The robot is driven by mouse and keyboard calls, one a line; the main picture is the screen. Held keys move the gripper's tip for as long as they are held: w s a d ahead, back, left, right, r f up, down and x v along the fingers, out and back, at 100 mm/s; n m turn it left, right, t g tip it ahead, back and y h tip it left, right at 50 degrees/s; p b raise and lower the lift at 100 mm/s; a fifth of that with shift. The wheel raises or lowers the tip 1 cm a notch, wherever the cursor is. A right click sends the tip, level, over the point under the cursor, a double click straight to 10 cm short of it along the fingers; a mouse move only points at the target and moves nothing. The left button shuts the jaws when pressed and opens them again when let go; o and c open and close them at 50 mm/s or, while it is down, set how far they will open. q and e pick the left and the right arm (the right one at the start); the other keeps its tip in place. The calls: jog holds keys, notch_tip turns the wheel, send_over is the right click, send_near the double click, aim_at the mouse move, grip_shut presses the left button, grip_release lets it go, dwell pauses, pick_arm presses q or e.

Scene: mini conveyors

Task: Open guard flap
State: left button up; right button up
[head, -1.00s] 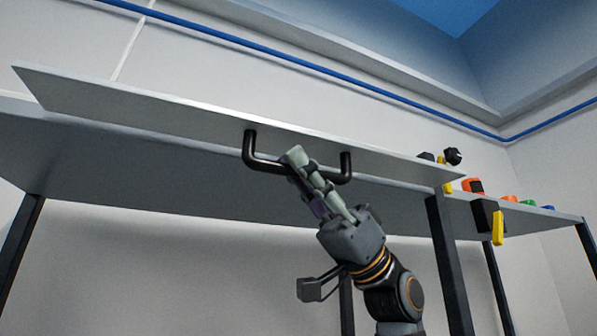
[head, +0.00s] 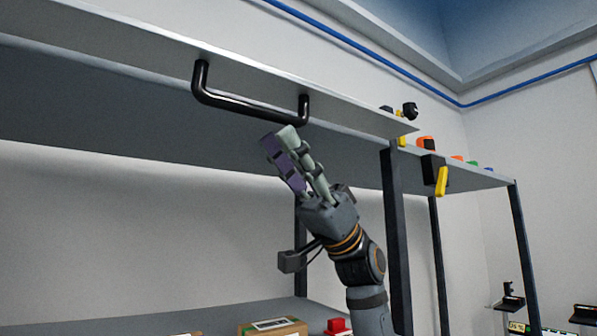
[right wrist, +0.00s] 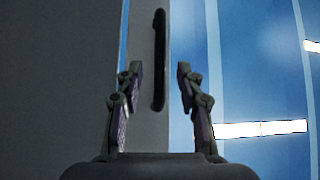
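The guard flap (head: 344,107) is a long pale panel raised across the upper head view, running down to the right. Its black bar handle (head: 250,105) hangs from the flap's front edge. My right gripper (head: 280,137) is just below the handle's right half, pointing up, and holds nothing. In the right wrist view, the fingers of my right gripper (right wrist: 160,75) are spread apart. The handle (right wrist: 159,60) shows dark and upright beyond and between them, on a grey strip. My left gripper is in neither view.
Dark posts, one of them the near post (head: 396,235), stand right of my right arm. Small coloured items and a yellow part (head: 441,181) are at the right end. A cardboard box (head: 272,327) and a red object (head: 337,326) lie below.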

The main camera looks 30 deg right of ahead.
jog(key=v, duration=0.5)
jog(key=shift+d+f, duration=0.25)
